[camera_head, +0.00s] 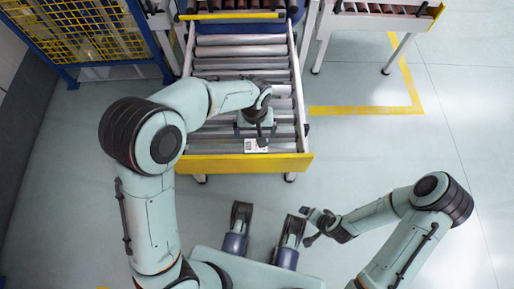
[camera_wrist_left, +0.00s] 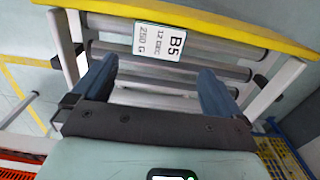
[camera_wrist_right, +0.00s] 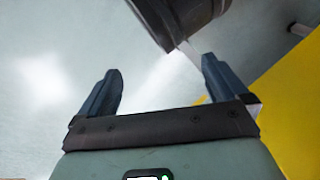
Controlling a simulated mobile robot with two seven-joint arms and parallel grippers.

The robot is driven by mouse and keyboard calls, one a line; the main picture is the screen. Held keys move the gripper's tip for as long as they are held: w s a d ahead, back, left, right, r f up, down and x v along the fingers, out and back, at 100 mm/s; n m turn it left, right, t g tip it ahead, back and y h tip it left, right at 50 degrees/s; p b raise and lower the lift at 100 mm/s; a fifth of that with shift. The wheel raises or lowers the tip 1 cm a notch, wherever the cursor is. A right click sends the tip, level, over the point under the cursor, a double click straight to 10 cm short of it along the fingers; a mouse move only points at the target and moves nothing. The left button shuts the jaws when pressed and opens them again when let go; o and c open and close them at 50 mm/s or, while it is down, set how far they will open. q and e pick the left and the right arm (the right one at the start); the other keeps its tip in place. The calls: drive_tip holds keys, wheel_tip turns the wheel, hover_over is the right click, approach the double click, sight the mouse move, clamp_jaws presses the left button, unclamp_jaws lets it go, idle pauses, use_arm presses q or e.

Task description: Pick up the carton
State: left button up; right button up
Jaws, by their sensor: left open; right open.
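The carton (camera_head: 256,146) is small and white-topped, and lies on the roller conveyor (camera_head: 245,165) just inside its yellow end bar. In the left wrist view its printed face (camera_wrist_left: 160,42) reads "B5 12 DEC 250 G". My left gripper (camera_head: 260,132) is over the rollers, close to the carton and partly hidden by its own wrist. In its wrist view the open fingers (camera_wrist_left: 158,66) point towards the rollers, with the carton ahead between their lines and no contact visible. My right gripper (camera_wrist_right: 162,66) is open and empty, away from the conveyor at the lower right of the head view.
The yellow end bar (camera_wrist_left: 230,25) stands close by the carton. A blue and yellow mesh fence (camera_head: 80,35) is at the upper left. Another roller conveyor (camera_head: 375,22) is at the upper right. The floor to the right is clear, with a yellow line (camera_head: 365,110).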

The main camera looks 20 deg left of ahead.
use_arm(q)
drive_tip(key=b, duration=0.1)
hover_over(256, 145)
wheel_tip(256, 145, down, 4)
drive_tip(key=shift+f, duration=0.15)
wheel_tip(256, 145, down, 4)
drive_tip(key=shift+r+b, duration=0.1)
drive_tip(key=shift+b, duration=0.7)
drive_tip(key=shift+f, duration=0.2)
use_arm(e)
drive_tip(key=shift+h, duration=0.3)
drive_tip(key=f, duration=0.1)
drive_tip(key=d+f, duration=0.1)
drive_tip(key=f, duration=0.2)
drive_tip(key=shift+w+d+f, duration=0.1)
drive_tip(key=shift+w+d, duration=0.1)
drive_tip(key=shift+d, duration=0.2)
use_arm(q)
drive_tip(key=shift+r, duration=0.1)
drive_tip(key=c, duration=1.5)
drive_tip(key=shift+o, duration=0.2)
drive_tip(key=shift+r, duration=0.1)
